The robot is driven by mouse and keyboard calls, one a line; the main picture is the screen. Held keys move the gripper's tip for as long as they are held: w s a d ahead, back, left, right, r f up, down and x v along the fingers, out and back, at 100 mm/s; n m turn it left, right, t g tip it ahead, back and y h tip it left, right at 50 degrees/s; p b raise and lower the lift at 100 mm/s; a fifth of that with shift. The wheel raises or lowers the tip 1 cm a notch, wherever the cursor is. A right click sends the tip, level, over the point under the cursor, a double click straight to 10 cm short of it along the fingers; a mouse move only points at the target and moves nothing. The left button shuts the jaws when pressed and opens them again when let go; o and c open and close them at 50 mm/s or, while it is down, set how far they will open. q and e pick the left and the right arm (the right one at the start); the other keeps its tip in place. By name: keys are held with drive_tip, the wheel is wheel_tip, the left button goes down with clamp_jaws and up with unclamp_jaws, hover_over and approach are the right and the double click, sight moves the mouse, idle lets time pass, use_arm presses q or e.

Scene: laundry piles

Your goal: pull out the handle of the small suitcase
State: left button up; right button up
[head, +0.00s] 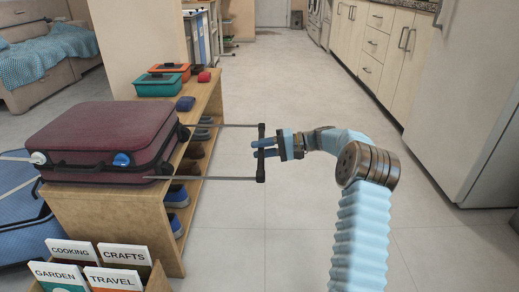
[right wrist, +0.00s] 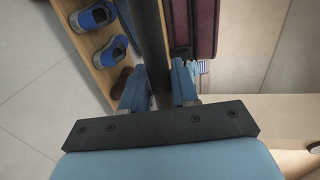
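The small maroon suitcase (head: 105,135) lies flat on top of a wooden shoe bench, left of centre in the head view. Its handle is drawn out to the right: two thin grey rods (head: 215,178) end in a black crossbar (head: 261,173), out over the floor. My right gripper (head: 265,148) is at the middle of the crossbar, its blue fingers on either side of it. In the right wrist view the dark crossbar (right wrist: 148,40) runs between the two fingers (right wrist: 158,85), which look closed on it. My left gripper is not in view.
The bench (head: 105,207) holds several shoes, a teal box (head: 160,84) and an orange box (head: 169,68). Book files (head: 105,277) stand in front and a blue case (head: 20,220) lies at left. Cabinets (head: 375,45) and a fridge (head: 465,100) line the right. The middle floor is clear.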

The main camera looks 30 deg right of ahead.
drive_tip(key=shift+o, duration=1.4)
drive_tip(key=shift+s+d, duration=0.1)
drive_tip(key=shift+d, duration=0.1)
drive_tip(key=p+v, duration=0.2)
drive_tip(key=v, duration=1.1)
drive_tip(key=shift+s+d, duration=0.25)
drive_tip(key=shift+d, duration=0.1)
